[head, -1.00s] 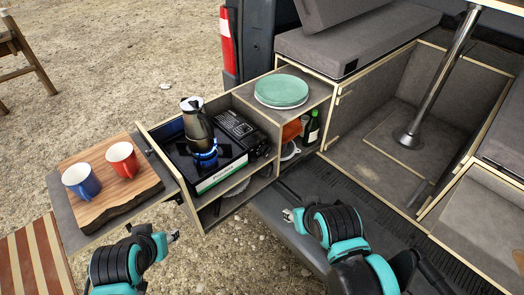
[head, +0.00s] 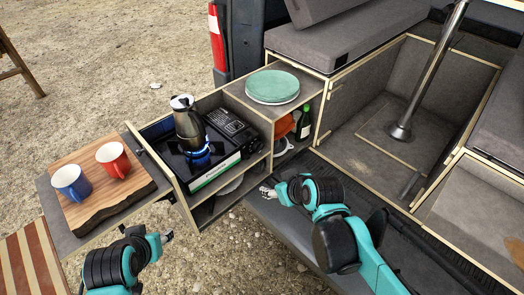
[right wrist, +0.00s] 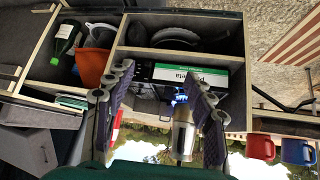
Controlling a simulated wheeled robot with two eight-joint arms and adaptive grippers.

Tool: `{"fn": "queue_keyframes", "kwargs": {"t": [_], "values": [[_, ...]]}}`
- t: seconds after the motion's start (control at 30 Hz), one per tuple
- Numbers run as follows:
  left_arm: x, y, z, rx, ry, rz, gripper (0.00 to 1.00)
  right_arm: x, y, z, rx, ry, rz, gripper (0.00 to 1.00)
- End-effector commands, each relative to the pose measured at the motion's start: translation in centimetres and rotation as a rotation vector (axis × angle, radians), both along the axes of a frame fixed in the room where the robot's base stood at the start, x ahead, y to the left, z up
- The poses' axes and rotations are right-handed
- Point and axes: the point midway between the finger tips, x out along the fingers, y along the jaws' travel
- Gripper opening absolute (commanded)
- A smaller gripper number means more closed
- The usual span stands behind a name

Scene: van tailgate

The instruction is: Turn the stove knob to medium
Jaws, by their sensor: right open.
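The camping stove (head: 228,163) sits in the pull-out drawer with a blue flame lit. A metal moka pot (head: 188,122) stands upright over the flame. I cannot make out the stove knob in either view. My right gripper (head: 266,191) is open and empty, to the right of and below the stove, near the cabinet's lower right corner. In the right wrist view the picture is upside down; its spread fingers (right wrist: 160,88) frame the stove (right wrist: 188,76) and the moka pot (right wrist: 182,135), apart from them. My left gripper (head: 167,237) is below the drawer; its finger gap is unclear.
A red mug (head: 112,159) and a blue mug (head: 70,181) stand on a wooden board (head: 100,208) left of the stove. Stacked plates (head: 272,86) sit on the cabinet top. A green bottle (head: 304,124) and an orange item (head: 283,125) are in the cabinet's side shelf.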

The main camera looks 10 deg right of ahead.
Motion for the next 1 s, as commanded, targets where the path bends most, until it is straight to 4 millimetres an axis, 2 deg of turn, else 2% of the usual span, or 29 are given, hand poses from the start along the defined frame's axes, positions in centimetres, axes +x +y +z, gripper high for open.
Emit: {"fn": "queue_keyframes", "kwargs": {"t": [0.03, 0.2, 0.4, 0.5, 0.63, 0.8, 1.0], "values": [[0.0, 0.0, -0.3, 0.000, 0.000, 0.000, 0.42, 2.0, 0.1, -0.4, -0.004, -0.032, 0.040, 0.54], [0.0, 0.0, -0.7, 0.000, 0.000, 0.000, 0.42, 7.9, 0.2, -1.9, -0.046, -0.170, 0.188, 0.54], [0.0, 0.0, -1.2, 0.000, 0.000, 0.000, 0.42, 13.8, -1.0, -4.7, -0.135, -0.356, 0.313, 0.54], [0.0, 0.0, -1.4, 0.000, 0.000, 0.000, 0.42, 15.9, -2.0, -6.4, -0.193, -0.444, 0.352, 0.54], [0.0, 0.0, -1.6, 0.000, 0.000, 0.000, 0.42, 17.6, -3.2, -8.3, -0.261, -0.534, 0.380, 0.54], [0.0, 0.0, -1.7, 0.000, 0.000, 0.000, 0.42, 18.5, -4.1, -9.6, -0.317, -0.595, 0.395, 0.54], [0.0, 0.0, -2.3, 0.000, 0.000, 0.000, 0.42, 19.9, -3.8, -10.4, -0.329, -0.607, 0.400, 0.54]]}}
